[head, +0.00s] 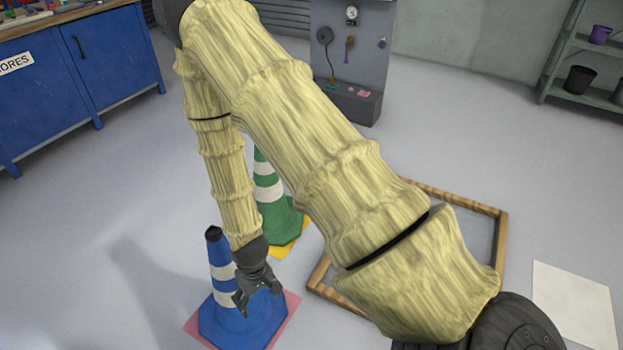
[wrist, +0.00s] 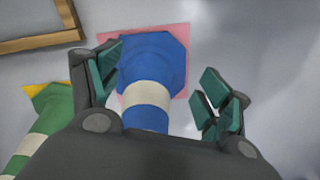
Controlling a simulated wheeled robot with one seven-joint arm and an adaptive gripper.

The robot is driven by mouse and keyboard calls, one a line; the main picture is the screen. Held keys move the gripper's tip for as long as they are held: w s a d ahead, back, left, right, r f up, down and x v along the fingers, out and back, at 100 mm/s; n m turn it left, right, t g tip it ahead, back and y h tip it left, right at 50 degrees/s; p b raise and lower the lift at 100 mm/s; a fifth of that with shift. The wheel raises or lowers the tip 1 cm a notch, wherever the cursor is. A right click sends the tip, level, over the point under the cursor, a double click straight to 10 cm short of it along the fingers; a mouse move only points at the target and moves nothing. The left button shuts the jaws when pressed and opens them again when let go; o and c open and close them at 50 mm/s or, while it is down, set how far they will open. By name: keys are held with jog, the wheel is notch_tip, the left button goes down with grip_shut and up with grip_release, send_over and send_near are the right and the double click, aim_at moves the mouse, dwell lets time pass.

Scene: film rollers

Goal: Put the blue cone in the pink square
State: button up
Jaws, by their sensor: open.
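The blue cone (head: 222,265) with white bands stands upright on the pink square (head: 289,303) in the head view. Its base covers most of the square, and pink shows around the edges. The blue cone (wrist: 152,65) and the pink square (wrist: 181,33) also show in the wrist view. My gripper (head: 257,303) is open beside the cone, in front of part of it in the head view. In the wrist view my open gripper (wrist: 160,82) has its fingers on either side of the cone in the picture, with visible gaps. The cone's top is hidden there by the gripper body.
A green cone (head: 272,195) stands on a yellow square (head: 290,246) just behind. A wooden frame (head: 490,209) lies on the floor to the right, partly hidden by my arm. A white sheet (head: 575,305) lies farther right. Blue cabinets (head: 80,75) stand at the back left.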

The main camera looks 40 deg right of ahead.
jog(key=s+d+f, duration=0.1)
jog(key=s+f, duration=0.2)
jog(key=s, duration=0.7)
jog(key=s+d+f, duration=0.1)
jog(key=s+f, duration=0.3)
jog(key=s, duration=0.5)
jog(key=shift+s+d+h, duration=0.15)
jog(key=shift+s+h, duration=0.15)
jog(key=shift+s, duration=0.05)
jog(key=shift+f, duration=0.1)
jog(key=shift+c, duration=0.2)
